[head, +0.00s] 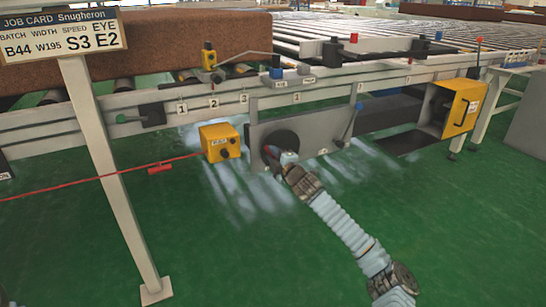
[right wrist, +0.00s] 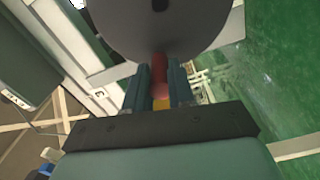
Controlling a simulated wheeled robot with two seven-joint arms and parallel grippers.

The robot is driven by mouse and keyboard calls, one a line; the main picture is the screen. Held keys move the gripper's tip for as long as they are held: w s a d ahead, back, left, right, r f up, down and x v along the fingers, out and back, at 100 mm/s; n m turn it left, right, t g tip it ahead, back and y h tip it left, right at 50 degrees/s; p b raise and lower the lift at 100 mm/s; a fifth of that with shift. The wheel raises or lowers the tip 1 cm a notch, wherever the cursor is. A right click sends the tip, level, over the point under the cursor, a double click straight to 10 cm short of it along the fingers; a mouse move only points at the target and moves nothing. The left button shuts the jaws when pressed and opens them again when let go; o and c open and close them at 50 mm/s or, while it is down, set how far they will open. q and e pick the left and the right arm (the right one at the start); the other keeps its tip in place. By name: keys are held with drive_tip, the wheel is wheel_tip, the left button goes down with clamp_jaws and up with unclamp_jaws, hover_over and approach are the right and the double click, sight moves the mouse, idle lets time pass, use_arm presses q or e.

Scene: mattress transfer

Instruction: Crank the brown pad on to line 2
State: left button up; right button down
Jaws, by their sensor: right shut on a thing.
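The brown pad (head: 150,45) lies on the rollers at the upper left in the head view. The line 2 mark (head: 213,102) is between marks 1 and 3. My right gripper (head: 284,157) is at the dark round crank disc (head: 282,138) on the grey panel. In the right wrist view its fingers are shut around the red crank handle (right wrist: 159,72), below the grey disc (right wrist: 160,28). My left gripper is out of view.
A yellow box (head: 219,142) hangs left of the crank panel (head: 318,130). A blue-knobbed lever (head: 350,125) stands to its right. A red cord (head: 100,180) crosses at the left, behind the job card post (head: 105,170). The green floor in front is clear.

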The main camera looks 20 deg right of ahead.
drive_tip(key=shift+d+r+m, duration=0.25)
drive_tip(key=shift+r+m, duration=0.2)
drive_tip(key=shift+m, duration=0.15)
drive_tip(key=shift+p, duration=0.3)
drive_tip(key=c, duration=1)
unclamp_jaws()
drive_tip(key=shift+o, duration=0.2)
drive_tip(key=s+d+p, duration=0.1)
drive_tip(key=s, duration=1.2)
drive_tip(key=shift+s, duration=0.35)
drive_tip(key=shift+f, duration=0.1)
